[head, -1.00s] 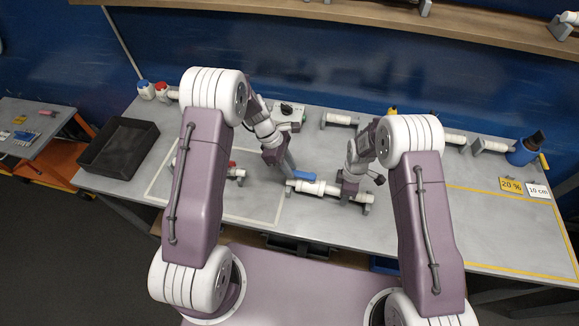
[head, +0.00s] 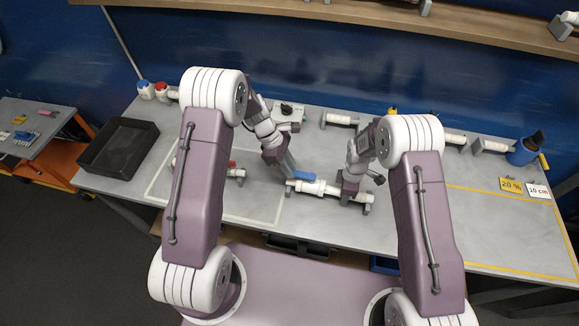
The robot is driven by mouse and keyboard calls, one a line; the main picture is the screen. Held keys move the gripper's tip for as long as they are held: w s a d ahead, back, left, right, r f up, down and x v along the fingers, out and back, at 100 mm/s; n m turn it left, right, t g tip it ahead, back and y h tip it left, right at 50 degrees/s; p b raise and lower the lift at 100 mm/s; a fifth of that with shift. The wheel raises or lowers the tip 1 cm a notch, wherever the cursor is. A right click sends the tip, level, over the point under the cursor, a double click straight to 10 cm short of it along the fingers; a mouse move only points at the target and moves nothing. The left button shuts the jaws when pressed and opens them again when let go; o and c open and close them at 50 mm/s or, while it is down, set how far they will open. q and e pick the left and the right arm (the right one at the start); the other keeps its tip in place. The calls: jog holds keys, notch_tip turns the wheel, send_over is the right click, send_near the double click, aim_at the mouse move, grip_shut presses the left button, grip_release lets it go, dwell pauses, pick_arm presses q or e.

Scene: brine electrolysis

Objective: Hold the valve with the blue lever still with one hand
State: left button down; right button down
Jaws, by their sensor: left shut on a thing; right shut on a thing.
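The white valve (head: 318,188) with the blue lever (head: 305,175) lies across the grey table in the middle of the head view, its pipe ends on small grey supports. My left gripper (head: 292,169) is at the left end of the blue lever and is shut on it. My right gripper (head: 349,192) comes down on the right part of the valve's white pipe and is shut around it. The fingertips of both grippers are small and partly hidden.
Another valve with a red lever (head: 232,165) lies to the left, partly behind my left arm. A black tray (head: 118,148) stands at the table's left. A blue container (head: 525,150) and the 20 % (head: 511,186) and 10 cm (head: 538,190) signs are at right.

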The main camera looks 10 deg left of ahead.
dwell(0.7)
pick_arm(q)
jog(key=s+n, duration=0.1)
jog(key=s+n+t, duration=0.1)
jog(key=n, duration=0.1)
jog(key=shift+s+d, duration=0.15)
jog(key=shift+d, duration=0.05)
jog(key=s+d+n+t+y, duration=0.2)
jog(key=s+d+n+t, duration=0.1)
jog(key=n, duration=0.7)
jog(key=shift+s+d, duration=0.55)
jog(key=shift+s, duration=0.25)
jog(key=shift+r, duration=0.1)
jog(key=c, duration=1.2)
grip_release()
jog(key=shift+c, duration=0.2)
jog(key=shift+c, duration=0.3)
